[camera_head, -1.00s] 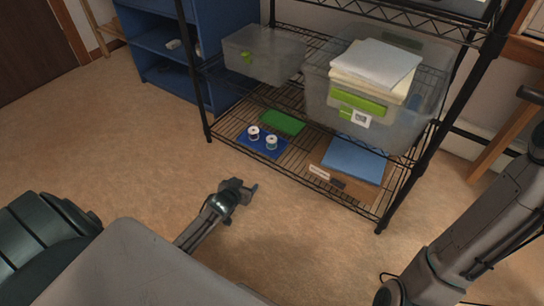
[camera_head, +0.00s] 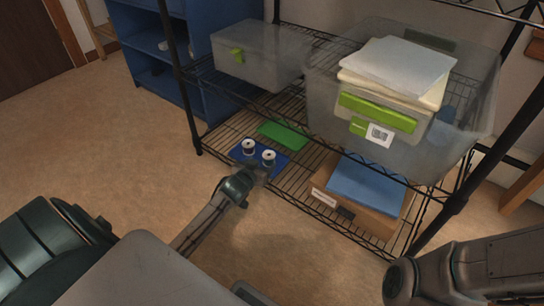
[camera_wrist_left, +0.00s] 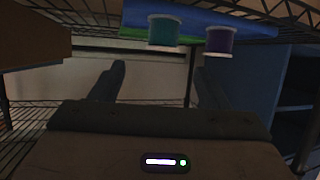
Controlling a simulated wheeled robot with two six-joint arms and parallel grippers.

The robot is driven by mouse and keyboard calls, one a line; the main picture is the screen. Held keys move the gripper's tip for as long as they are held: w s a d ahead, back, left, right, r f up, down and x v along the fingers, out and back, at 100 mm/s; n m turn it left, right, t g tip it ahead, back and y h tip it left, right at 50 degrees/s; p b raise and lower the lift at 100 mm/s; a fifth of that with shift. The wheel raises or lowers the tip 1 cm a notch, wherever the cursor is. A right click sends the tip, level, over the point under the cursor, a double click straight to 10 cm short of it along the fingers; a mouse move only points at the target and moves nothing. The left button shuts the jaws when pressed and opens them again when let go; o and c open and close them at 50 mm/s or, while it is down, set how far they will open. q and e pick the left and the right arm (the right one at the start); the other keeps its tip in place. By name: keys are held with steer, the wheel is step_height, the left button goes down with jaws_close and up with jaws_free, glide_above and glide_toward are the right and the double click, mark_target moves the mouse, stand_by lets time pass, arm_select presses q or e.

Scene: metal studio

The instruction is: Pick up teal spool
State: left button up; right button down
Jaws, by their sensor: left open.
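The teal spool (camera_head: 268,158) stands on a blue mat (camera_head: 244,155) on the lower wire shelf, to the right of a purple spool (camera_head: 248,147). In the left wrist view, which looks upside down, the teal spool (camera_wrist_left: 164,30) and the purple spool (camera_wrist_left: 220,40) stand apart near the top edge. My left gripper (camera_head: 260,174) is at the shelf's front edge, just in front of the teal spool. In the left wrist view its fingers (camera_wrist_left: 155,76) are apart with nothing between them. My right gripper is out of view; only its arm shows.
A green mat (camera_head: 283,135) lies behind the blue one. A cardboard box (camera_head: 322,184) with a blue top (camera_head: 366,184) stands to the right on the same shelf. The upper wire shelf with clear bins (camera_head: 262,60) overhangs the spools. A black post (camera_head: 186,100) stands left.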

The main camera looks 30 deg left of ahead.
mark_target(270, 154)
arm_select(q)
steer(key=b+x, duration=0.2)
steer(key=x, duration=0.2)
steer(key=shift+w+f, duration=0.1)
steer(key=shift+f, duration=0.05)
steer(key=b+x, duration=0.4)
steer(key=shift+a+f, duration=0.1)
steer(key=shift+a, duration=0.05)
steer(key=shift+w+a+b, duration=0.1)
steer(key=shift+w+b, duration=0.35)
steer(key=shift+b, duration=0.05)
steer(key=c, duration=1)
